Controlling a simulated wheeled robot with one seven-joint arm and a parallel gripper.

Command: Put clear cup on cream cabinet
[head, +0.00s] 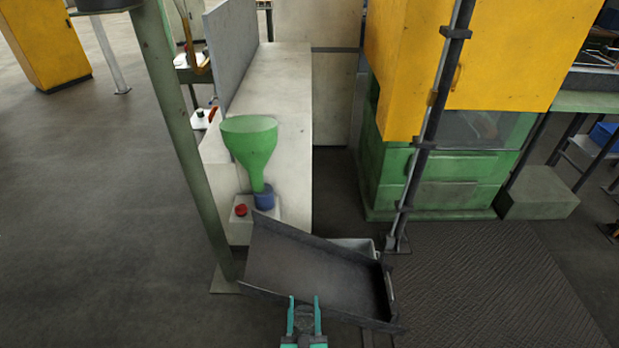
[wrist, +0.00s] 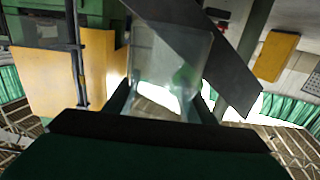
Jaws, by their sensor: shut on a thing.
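My gripper (head: 304,312) is at the bottom middle of the head view, its teal fingers pointing forward. It is shut on the clear cup (wrist: 168,60), which shows between the dark fingers in the wrist view. In the head view the cup is faint and hard to make out between the fingers. A long cream cabinet (head: 278,90) with a flat top stands ahead and slightly left, apart from the gripper and cup. A green funnel (head: 250,145) covers part of its near end.
A dark tilted chute (head: 310,268) lies between my gripper and the cabinet. A green post (head: 172,120) stands left. A yellow and green machine (head: 470,70) stands right, with a thin dark pole (head: 425,140) before it. A grey panel (head: 231,50) edges the cabinet top, which looks mostly bare.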

